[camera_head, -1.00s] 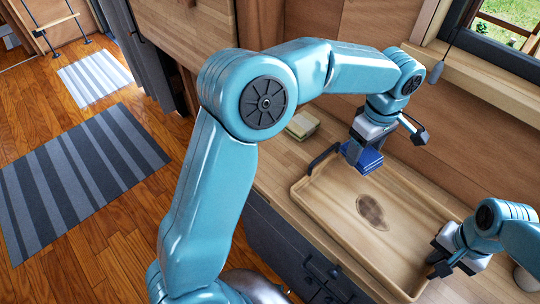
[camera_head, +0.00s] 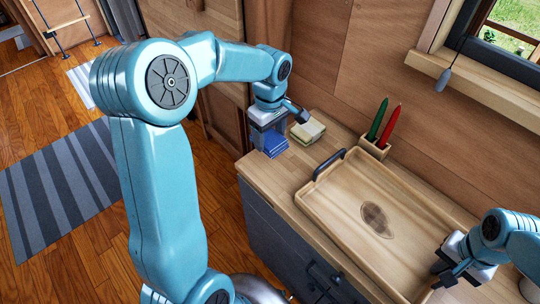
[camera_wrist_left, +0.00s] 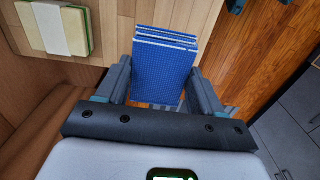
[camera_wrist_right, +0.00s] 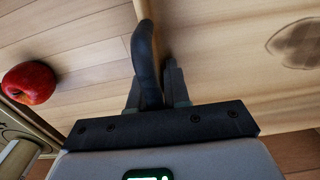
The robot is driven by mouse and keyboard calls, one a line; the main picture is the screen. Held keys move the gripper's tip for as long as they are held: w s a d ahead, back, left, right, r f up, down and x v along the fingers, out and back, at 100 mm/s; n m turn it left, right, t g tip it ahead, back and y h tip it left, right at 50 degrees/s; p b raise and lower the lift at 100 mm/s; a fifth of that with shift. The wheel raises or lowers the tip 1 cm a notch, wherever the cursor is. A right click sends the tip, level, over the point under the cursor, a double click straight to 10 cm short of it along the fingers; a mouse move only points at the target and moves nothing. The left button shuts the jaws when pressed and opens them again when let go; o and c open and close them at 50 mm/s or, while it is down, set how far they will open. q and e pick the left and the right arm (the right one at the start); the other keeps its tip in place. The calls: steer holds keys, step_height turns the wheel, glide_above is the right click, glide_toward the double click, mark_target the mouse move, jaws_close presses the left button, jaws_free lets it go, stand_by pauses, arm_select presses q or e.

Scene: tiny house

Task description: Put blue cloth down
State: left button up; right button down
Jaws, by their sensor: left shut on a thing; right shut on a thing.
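The folded blue cloth (camera_head: 275,148) is at the far left end of the wooden counter (camera_head: 275,178). My left gripper (camera_head: 266,135) is shut on it, and the left wrist view shows the cloth (camera_wrist_left: 163,66) between both fingers. The cloth is at or just above the counter top; I cannot tell whether it touches. My right gripper (camera_head: 446,268) is at the near right end of the wooden tray (camera_head: 335,218). In the right wrist view it is shut on the dark tray handle (camera_wrist_right: 147,62).
A sponge-like folded stack (camera_head: 308,131) lies close right of the cloth. A holder (camera_head: 374,148) with a green and a red item stands behind the tray. The tray has a dark stain (camera_head: 376,218). A red apple (camera_wrist_right: 29,82) lies near my right gripper.

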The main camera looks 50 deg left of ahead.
mark_target(270, 161)
arm_select(q)
step_height(270, 161, down, 7)
steer(key=shift+f, duration=0.15)
steer(key=shift+f, duration=0.1)
steer(key=o, duration=1)
step_height(270, 161, up, 12)
steer(key=shift+r, duration=0.15)
steer(key=shift+o, duration=0.6)
